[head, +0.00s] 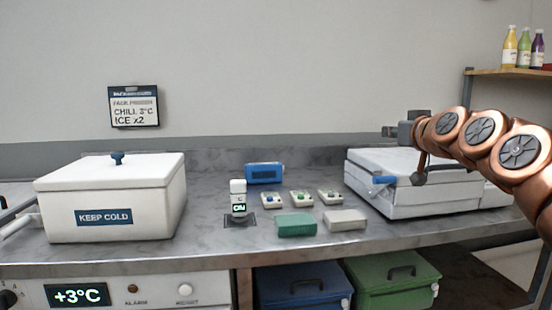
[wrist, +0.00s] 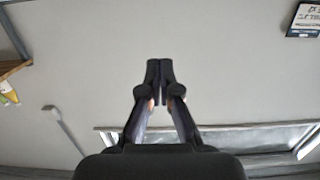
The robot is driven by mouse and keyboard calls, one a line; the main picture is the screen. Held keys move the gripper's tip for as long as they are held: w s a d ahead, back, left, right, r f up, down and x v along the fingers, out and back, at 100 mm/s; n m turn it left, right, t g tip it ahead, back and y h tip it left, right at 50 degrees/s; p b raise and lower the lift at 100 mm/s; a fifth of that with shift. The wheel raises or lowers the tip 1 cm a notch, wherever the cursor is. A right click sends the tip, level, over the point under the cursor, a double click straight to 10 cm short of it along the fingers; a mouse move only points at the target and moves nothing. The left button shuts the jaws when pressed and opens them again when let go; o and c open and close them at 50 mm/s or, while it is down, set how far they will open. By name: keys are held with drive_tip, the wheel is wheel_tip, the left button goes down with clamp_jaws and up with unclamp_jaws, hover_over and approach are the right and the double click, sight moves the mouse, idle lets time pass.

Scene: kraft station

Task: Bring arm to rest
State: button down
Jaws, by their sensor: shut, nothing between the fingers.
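My copper-coloured arm (head: 484,135) reaches in from the right in the head view, above the right end of the counter. My gripper (head: 390,131) is at its left end, in the air above the white case and in front of the wall. In the wrist view, my gripper (wrist: 160,85) shows its two dark fingertips together with nothing between them. It faces the bare wall.
A white KEEP COLD box (head: 150,195) stands at the counter's left. A white case (head: 440,197) with a blue latch is below my arm. Small devices and a green block (head: 296,225) lie between them. A shelf (head: 510,72) with bottles is at the upper right.

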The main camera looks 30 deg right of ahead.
drive_tip(key=w+a+n+g+y+p, duration=0.1)
drive_tip(key=w+a+y+p, duration=0.15)
drive_tip(key=a, duration=0.45)
drive_tip(key=w+a+n+g+y+p, duration=0.15)
drive_tip(key=a+p, duration=0.25)
drive_tip(key=a, duration=0.4)
drive_tip(key=s+a+f+n+g+y+p, duration=0.15)
drive_tip(key=a+f+p, duration=0.25)
drive_tip(key=a, duration=0.4)
drive_tip(key=s+a+f+n+g+y+p, duration=0.1)
drive_tip(key=a+f+g+y+p, duration=0.15)
drive_tip(key=a, duration=0.55)
drive_tip(key=s+a+f+g+h+p, duration=0.1)
drive_tip(key=s+a+f+g+p, duration=0.5)
drive_tip(key=s, duration=0.3)
drive_tip(key=s+a+f+m+g+h+p, duration=0.1)
drive_tip(key=s+g+p, duration=0.4)
drive_tip(key=s, duration=1.3)
drive_tip(key=a+f+p, duration=0.1)
drive_tip(key=p, duration=0.2)
drive_tip(key=shift+a+f+h, duration=0.15)
drive_tip(key=shift+f+h, duration=0.15)
drive_tip(key=shift+f, duration=0.1)
